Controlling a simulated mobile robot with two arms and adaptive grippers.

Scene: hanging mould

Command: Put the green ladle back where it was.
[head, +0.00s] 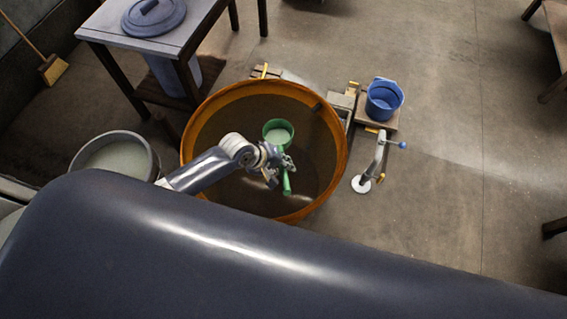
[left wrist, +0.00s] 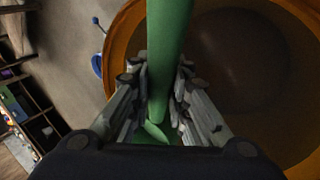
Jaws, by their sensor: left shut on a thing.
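The green ladle (head: 278,132) shows in the head view over the large orange-rimmed vat (head: 340,160), with its bowl pointing away from me. The bowl looks filled with something pale. My left gripper (head: 279,170) is shut on the ladle's handle. In the left wrist view the green handle (left wrist: 168,50) runs up between the fingers of my left gripper (left wrist: 160,105), and the ladle's bowl is out of that picture. The vat's orange rim (left wrist: 125,35) shows behind it. My right gripper is not in view.
A blue bucket (head: 384,98) stands on a small platform right of the vat, near a grey post with a blue knob (head: 380,155). A grey tub (head: 150,150) stands left. A table with a blue lid (head: 153,17) is behind.

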